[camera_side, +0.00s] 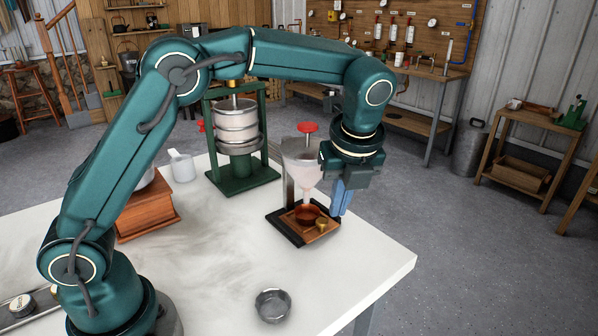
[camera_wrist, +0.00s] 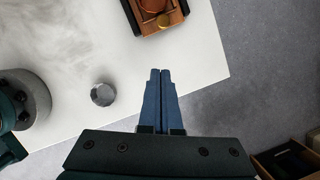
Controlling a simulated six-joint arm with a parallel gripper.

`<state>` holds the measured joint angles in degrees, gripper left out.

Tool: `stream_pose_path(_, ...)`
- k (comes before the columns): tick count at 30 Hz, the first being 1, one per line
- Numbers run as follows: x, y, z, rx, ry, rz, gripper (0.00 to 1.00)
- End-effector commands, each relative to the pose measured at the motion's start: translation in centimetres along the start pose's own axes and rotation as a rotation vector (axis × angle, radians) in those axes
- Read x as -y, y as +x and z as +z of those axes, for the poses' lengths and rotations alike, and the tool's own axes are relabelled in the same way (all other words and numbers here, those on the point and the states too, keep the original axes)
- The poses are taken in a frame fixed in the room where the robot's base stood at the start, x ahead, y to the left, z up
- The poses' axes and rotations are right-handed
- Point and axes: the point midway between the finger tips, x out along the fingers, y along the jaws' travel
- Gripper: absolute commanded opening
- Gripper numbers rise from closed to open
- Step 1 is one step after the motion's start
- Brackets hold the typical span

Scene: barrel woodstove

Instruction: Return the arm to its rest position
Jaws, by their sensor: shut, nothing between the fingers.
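My gripper (camera_side: 341,201) points down beside the right side of a small wooden tray on the white table. Its blue fingers are shut with nothing between them. In the wrist view my gripper (camera_wrist: 160,74) shows the two fingers together, over the table's edge region. My arm is stretched out over the table, with its elbow raised and its wrist bent down. No marked rest position shows.
The white table (camera_side: 215,270) holds a small metal bowl (camera_side: 272,305), a wooden box (camera_side: 146,212), a white jug (camera_side: 181,166) and a green-framed press (camera_side: 236,135). A funnel (camera_side: 303,165) stands over the tray (camera_side: 288,228), close to my gripper. The table front is mostly clear.

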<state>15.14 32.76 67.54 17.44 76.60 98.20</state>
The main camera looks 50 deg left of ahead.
Motion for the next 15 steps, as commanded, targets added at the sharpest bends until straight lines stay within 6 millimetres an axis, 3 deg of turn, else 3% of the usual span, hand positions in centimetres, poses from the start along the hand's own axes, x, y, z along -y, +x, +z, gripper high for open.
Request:
stream_pose_path(5,0.0,-1.5,0.1,0.000,-0.002,0.000,0.00)
stream_pose_path(9,-0.2,-3.5,1.4,0.011,-0.038,-0.047,0.00)
stream_pose_path(15,-3.9,-7.5,3.2,0.005,-0.169,-0.127,0.00)
